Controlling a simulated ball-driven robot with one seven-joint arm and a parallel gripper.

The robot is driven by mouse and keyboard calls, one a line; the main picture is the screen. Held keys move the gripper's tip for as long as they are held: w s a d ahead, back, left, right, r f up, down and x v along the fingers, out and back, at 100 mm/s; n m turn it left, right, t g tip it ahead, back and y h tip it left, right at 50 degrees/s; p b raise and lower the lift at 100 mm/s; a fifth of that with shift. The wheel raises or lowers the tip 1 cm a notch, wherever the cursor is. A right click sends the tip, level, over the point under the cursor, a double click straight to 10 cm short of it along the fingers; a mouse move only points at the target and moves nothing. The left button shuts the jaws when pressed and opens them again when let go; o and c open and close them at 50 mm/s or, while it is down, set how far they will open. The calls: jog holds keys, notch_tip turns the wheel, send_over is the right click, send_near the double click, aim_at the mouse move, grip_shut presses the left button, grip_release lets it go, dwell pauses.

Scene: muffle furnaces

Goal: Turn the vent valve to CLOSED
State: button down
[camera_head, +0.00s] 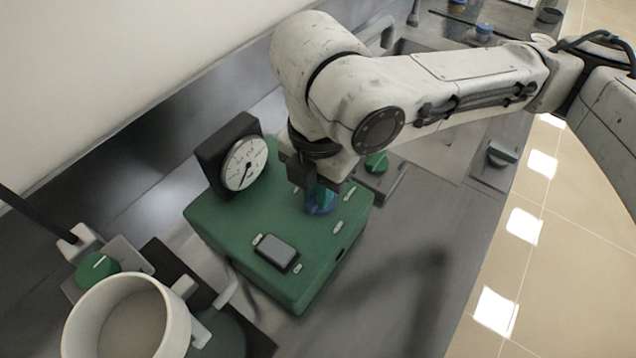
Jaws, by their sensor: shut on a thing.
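A green box (240,225) stands on the grey bench. It carries a blue knob (322,207) on its top, which seems to be the vent valve. Small pale label plates sit around the knob, but their lettering is too small to read. My gripper (316,190) points down from above and is shut on the blue knob. The fingers and wrist hide much of the knob, so its pointing direction cannot be told.
A black-cased round dial gauge (245,164) stands on the box's back left, close to my gripper. A grey rocker or button (276,252) is on the box's front. A white pot (128,325) and green knobs (97,267) are nearby. Bench at the lower right is clear.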

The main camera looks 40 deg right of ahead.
dwell(0.3)
jog(key=c, duration=1.1)
grip_release()
notch_tip(320, 180, up, 11)
jog(key=p, duration=0.1)
jog(key=shift+f, duration=0.15)
